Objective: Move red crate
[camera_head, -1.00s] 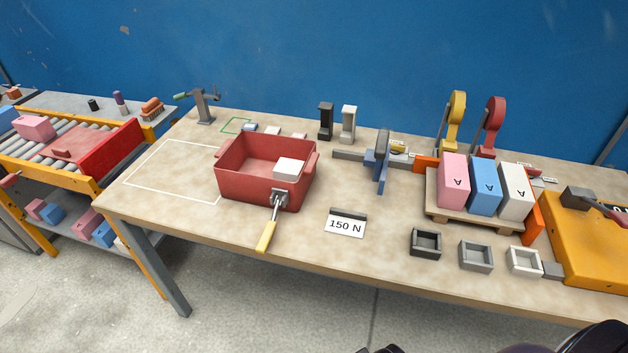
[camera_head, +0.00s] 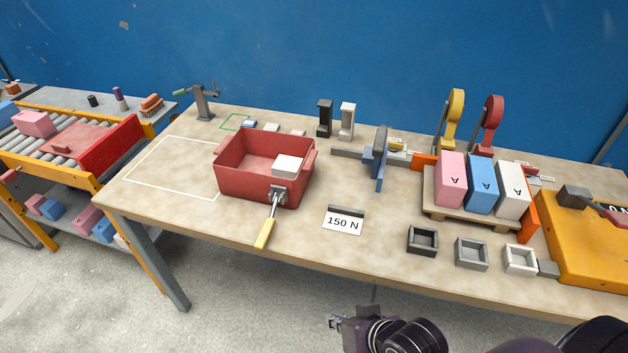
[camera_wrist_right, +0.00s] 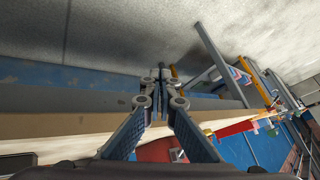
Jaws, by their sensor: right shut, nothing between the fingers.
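The red crate (camera_head: 245,181) is an open box standing upright on the workbench, left of the middle in the head view. A white block (camera_head: 288,166) lies in it. A latch-like metal fitting with a yellow handle (camera_head: 265,232) is at its front wall, the handle sticking out towards the bench's front edge. My right gripper (camera_head: 333,321) is in front of the bench edge, apart from the crate. Its fingers are shut and empty; they also show in the right wrist view (camera_wrist_right: 160,75). My left gripper is out of view.
A white outlined rectangle (camera_head: 150,188) on the bench is left of the crate. A "150 N" sign (camera_head: 343,222) stands to its right. Three small square trays (camera_head: 422,240) and a rack of pink, blue and white blocks (camera_head: 480,184) are further right. A roller conveyor (camera_head: 60,140) is at the left.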

